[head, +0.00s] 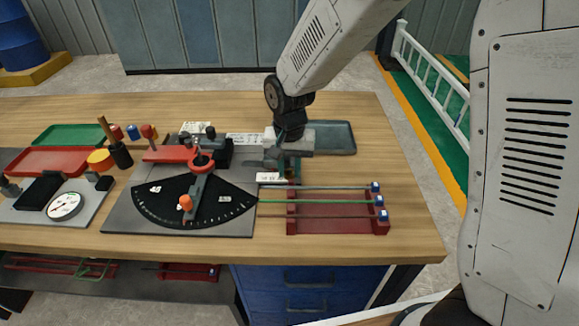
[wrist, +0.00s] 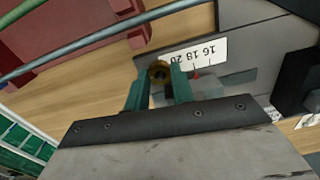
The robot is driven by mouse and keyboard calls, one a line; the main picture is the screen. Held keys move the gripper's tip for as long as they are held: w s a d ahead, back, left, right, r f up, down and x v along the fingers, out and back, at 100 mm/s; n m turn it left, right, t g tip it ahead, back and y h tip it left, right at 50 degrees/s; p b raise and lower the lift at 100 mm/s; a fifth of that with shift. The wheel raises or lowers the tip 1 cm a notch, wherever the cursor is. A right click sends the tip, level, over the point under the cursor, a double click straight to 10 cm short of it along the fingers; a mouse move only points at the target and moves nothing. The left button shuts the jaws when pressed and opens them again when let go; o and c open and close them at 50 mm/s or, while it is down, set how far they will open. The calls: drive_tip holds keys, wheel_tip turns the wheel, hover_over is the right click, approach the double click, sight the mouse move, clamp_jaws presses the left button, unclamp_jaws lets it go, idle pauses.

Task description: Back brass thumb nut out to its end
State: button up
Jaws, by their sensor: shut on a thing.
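In the wrist view the brass thumb nut (wrist: 158,72) sits between the two green fingers of my gripper (wrist: 160,85). The fingers are shut on its sides. Right beside it is a white scale label (wrist: 184,58) with the numbers 16, 18 and 20, and a small red pointer mark lies just below the label. In the head view my gripper (head: 284,165) reaches down at the grey block behind the red rod rack; the nut is hidden there by the fingers and arm.
A red rack (head: 335,225) with several rods stands in front of my gripper. A grey-blue tray (head: 333,137) lies behind right. The table's right end is clear.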

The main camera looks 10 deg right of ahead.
sight(289, 172)
drive_tip(key=shift+n, duration=0.4)
drive_tip(key=n, duration=0.4)
drive_tip(key=shift+n, duration=0.4)
drive_tip(key=n, duration=0.5)
drive_tip(key=shift+n, duration=0.3)
drive_tip(key=o, duration=1)
drive_tip(key=shift+r, duration=3.9)
